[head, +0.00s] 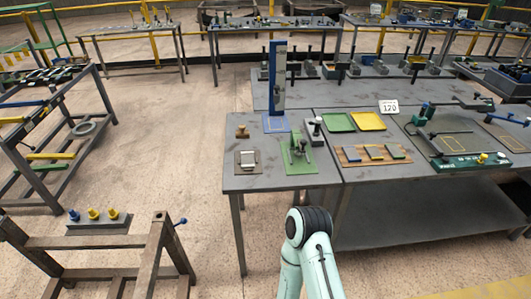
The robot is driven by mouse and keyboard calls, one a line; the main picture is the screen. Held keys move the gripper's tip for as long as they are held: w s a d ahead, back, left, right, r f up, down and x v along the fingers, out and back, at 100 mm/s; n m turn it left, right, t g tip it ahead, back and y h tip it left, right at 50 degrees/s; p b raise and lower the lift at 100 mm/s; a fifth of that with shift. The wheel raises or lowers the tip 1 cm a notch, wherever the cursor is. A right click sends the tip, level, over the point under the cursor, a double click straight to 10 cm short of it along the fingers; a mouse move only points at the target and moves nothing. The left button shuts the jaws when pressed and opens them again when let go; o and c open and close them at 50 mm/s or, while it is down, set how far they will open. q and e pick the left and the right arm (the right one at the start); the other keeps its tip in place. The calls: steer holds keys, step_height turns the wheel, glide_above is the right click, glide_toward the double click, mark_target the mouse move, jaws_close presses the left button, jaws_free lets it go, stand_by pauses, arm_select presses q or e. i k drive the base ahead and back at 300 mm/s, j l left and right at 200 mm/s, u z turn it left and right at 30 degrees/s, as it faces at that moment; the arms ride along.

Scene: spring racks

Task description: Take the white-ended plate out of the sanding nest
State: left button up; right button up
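A small pale grey-white plate (248,159) lies in a dark brown square holder (238,168) at the front left of the near table. It may be the white-ended plate in the sanding nest, but it is too small to tell for certain. A part of one of my arms, pale green with a dark joint, rises at the bottom centre, in front of the table. Neither gripper shows in the head view.
A green base with a clamp (297,155) stands right of the brown holder, and a wooden knob (242,131) behind it. A tall blue post (278,77) rises behind them. Green (338,122) and yellow (368,121) trays and a wooden board (346,160) lie farther right. A brown rack (90,242) stands front left.

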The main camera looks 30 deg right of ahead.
mark_target(247, 158)
steer(key=z, duration=1)
steer(key=i+l+u, duration=0.1)
steer(key=u, duration=0.15)
steer(key=i+l, duration=0.05)
steer(key=i, duration=0.05)
